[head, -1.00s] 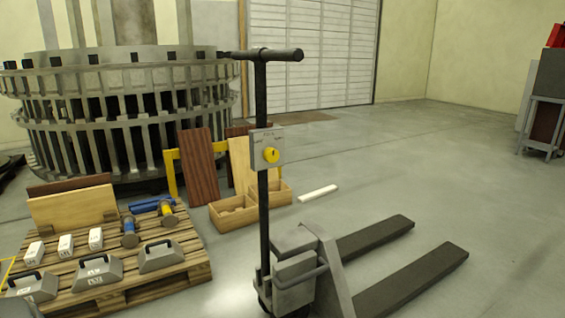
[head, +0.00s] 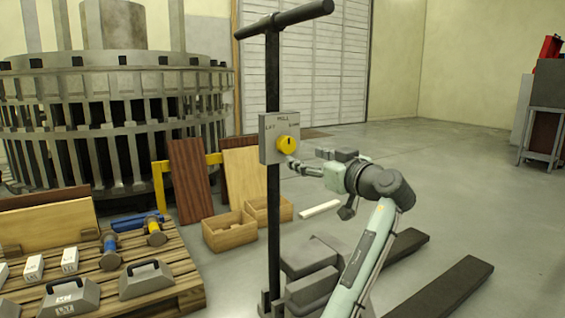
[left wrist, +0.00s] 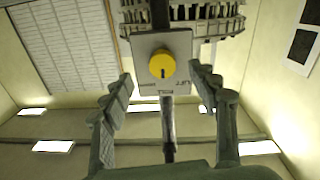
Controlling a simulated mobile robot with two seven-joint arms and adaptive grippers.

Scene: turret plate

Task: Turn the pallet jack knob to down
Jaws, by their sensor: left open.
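The yellow round knob (head: 289,145) sits on the grey label plate (head: 268,150) on the pallet jack's dark upright handle (head: 273,220). The plate reads LIFT at left, a middle word that looks like ROLL at top, and DOWN at right. The knob's dark mark points up to the middle word. My left gripper (head: 306,157) is open and empty, just right of the knob and in front of it. In the left wrist view the plate appears upside down, with the knob (left wrist: 162,64) between the spread fingers (left wrist: 162,80) and apart from them. My right gripper is out of view.
The jack's dark forks (head: 440,295) extend at right. A wooden pallet (head: 170,290) with grey weights and tools lies at lower left. Boards and an open wooden box (head: 229,232) stand behind the handle. A white bar (head: 320,209) lies on clear floor.

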